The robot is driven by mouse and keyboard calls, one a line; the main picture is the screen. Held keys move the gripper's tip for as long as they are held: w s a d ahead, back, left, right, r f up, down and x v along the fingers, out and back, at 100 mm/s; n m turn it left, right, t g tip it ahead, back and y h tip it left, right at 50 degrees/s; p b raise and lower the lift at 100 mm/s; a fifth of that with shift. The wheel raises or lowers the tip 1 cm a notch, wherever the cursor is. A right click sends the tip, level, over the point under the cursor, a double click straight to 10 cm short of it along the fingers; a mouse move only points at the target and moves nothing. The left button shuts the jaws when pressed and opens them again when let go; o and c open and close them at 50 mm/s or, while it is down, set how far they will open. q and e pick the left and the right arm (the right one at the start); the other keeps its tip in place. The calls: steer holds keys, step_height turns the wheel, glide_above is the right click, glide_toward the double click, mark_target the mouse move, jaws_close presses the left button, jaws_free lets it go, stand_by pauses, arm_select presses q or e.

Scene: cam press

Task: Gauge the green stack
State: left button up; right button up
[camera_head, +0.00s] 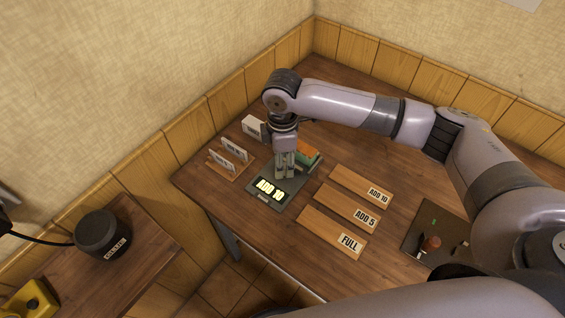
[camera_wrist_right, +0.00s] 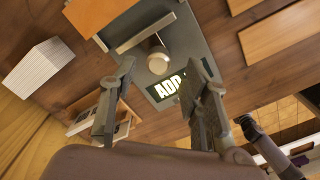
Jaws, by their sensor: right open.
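The gauge's lit display (camera_head: 269,190) appears to read "ADD 10". My right gripper (camera_head: 285,175) points down over the plate, in front of the stack. The right wrist view shows its two fingers apart (camera_wrist_right: 160,100) with nothing between them. A pale round knob or post (camera_wrist_right: 157,56) stands on the plate beyond the fingertips. Part of the display is hidden by a finger there. My left gripper is out of view.
Wooden trays marked ADD 10 (camera_head: 350,181), ADD 5 (camera_head: 338,205) and FULL (camera_head: 323,229) lie right of the gauge. A card rack (camera_head: 229,168) and a white block (camera_head: 254,128) stand left. A dark board with a brown knob (camera_head: 431,243) lies further right.

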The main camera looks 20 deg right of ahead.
step_height(320, 180, up, 10)
stand_by(0.3)
stand_by(0.4)
